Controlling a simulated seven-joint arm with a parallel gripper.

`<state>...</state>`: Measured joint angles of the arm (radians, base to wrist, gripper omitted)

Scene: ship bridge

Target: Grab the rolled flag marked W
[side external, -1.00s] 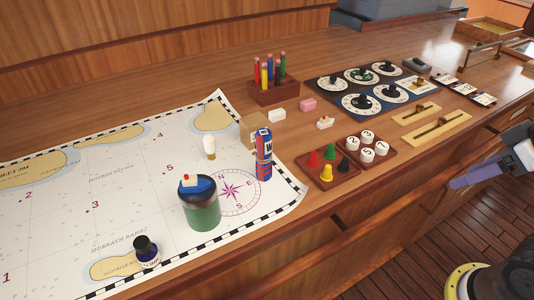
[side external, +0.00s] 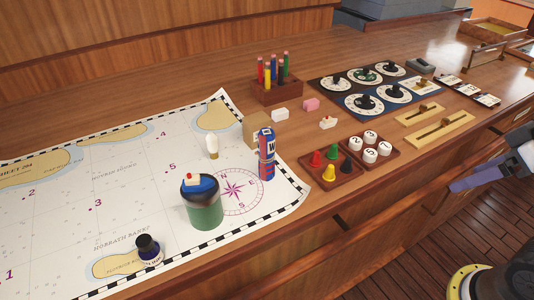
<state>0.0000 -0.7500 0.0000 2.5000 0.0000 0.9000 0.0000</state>
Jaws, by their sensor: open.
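The rolled flag marked W (side external: 266,155) is a short upright cylinder in blue and red with a white W near its top. It stands on the chart's right part, beside the compass rose and just in front of a tan box (side external: 255,131). My gripper (side external: 460,184) shows as a grey-purple end part at the right edge, in front of the counter and well away from the flag. It is open, with nothing seen in it. Its fingers are small and hard to make out.
A green jar (side external: 205,208) with a dark top and blue item stands left of the flag. A small white-topped figure (side external: 212,147) is behind. A tray of coloured pawns (side external: 331,180) lies to the right. A pencil block (side external: 277,92) stands behind.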

